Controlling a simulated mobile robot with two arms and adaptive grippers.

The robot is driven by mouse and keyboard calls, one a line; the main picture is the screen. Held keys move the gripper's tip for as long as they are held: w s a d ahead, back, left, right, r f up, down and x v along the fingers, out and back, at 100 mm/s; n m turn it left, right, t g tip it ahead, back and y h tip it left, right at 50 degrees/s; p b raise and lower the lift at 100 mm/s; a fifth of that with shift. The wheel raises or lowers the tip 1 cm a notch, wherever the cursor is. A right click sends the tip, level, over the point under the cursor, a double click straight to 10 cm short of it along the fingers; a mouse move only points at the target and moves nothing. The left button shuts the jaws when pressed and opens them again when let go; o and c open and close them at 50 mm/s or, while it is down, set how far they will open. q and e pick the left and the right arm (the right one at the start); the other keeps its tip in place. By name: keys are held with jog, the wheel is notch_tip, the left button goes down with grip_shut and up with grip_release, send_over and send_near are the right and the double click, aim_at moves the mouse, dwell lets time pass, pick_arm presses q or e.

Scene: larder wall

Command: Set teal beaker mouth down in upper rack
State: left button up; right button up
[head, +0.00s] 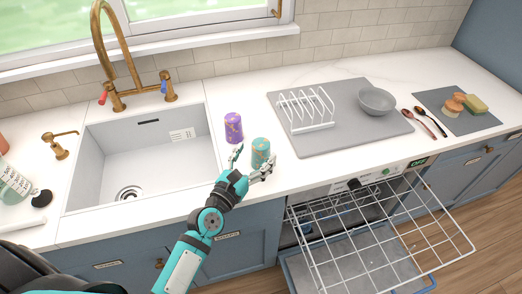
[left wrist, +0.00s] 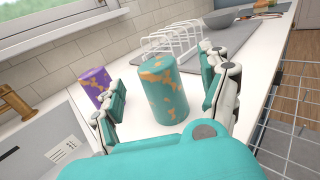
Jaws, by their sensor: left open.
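The teal beaker (head: 261,152) with orange-gold patches stands on the white counter, right of the sink. In the left wrist view the teal beaker (left wrist: 164,92) stands between the spread fingers, with its closed end apparently up. My left gripper (head: 252,164) is open around or just in front of it; contact cannot be told. The gripper's fingers also show in the left wrist view (left wrist: 162,100). The upper rack (head: 385,228) is a white wire rack pulled out of the open dishwasher below the counter, at the right. My right gripper is not in view.
A purple beaker (head: 233,127) stands just behind and left of the teal one. A grey mat (head: 345,130) holds a white plate rack (head: 305,108) and a grey bowl (head: 376,101). The sink (head: 145,160) lies left. The visible rack looks empty.

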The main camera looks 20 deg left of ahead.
aim_at(256, 150)
pick_arm(q)
jog(key=w+p, duration=0.1)
jog(key=w, duration=0.3)
jog(key=shift+d, duration=0.15)
jog(key=shift+w, duration=0.45)
jog(key=shift+s+d, duration=0.1)
jog(key=shift+c, duration=0.8)
jog(key=c, duration=1.1)
